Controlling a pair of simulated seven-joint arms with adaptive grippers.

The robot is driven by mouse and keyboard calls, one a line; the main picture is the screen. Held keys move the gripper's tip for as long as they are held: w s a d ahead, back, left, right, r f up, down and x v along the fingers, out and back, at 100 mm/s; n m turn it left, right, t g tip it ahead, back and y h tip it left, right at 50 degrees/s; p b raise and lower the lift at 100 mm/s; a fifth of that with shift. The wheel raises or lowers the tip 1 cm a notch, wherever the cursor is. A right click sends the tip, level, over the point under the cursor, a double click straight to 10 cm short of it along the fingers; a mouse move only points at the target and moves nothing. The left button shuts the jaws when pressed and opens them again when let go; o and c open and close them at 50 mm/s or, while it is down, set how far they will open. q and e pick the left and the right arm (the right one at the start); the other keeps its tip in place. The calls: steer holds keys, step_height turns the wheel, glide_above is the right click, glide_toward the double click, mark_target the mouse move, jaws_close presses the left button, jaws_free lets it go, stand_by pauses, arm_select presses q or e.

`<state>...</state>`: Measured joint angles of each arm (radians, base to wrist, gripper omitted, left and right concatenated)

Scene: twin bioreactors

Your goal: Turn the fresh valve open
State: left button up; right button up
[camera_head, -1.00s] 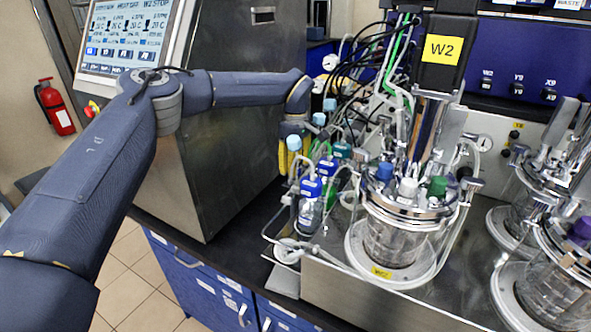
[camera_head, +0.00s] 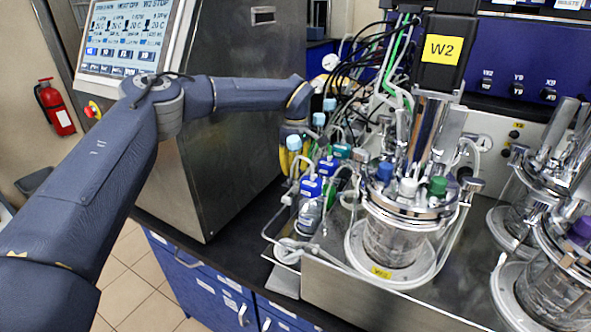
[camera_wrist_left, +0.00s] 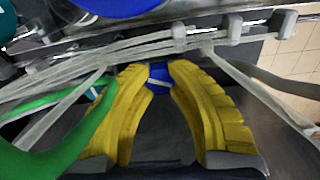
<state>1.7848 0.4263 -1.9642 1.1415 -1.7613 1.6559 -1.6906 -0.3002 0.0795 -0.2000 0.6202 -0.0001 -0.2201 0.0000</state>
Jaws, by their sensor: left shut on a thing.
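My left gripper (camera_head: 292,160) reaches behind the bottles at the left end of the bench rig, its yellow fingers partly hidden by bottles and tubing. In the left wrist view, its two yellow fingers (camera_wrist_left: 158,72) close on a small blue valve handle (camera_wrist_left: 159,84) with a pale stripe. The handle sits between the fingertips, beside clear tubing. Which label the valve carries cannot be read. My right gripper is not in view.
Blue-capped bottles (camera_head: 310,190) stand close in front of my left gripper. A glass vessel (camera_head: 392,235) with a steel lid stands to the right. Clear tubes (camera_wrist_left: 100,52) and a green tube (camera_wrist_left: 60,140) run close to the fingers. A steel cabinet (camera_head: 225,150) stands left.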

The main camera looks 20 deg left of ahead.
arm_select(q)
jaws_close()
steer(key=n, duration=0.5)
steer(key=o, duration=1)
jaws_free()
steer(key=shift+r, duration=0.15)
step_height(320, 180, up, 12)
steer(key=shift+f, duration=0.1)
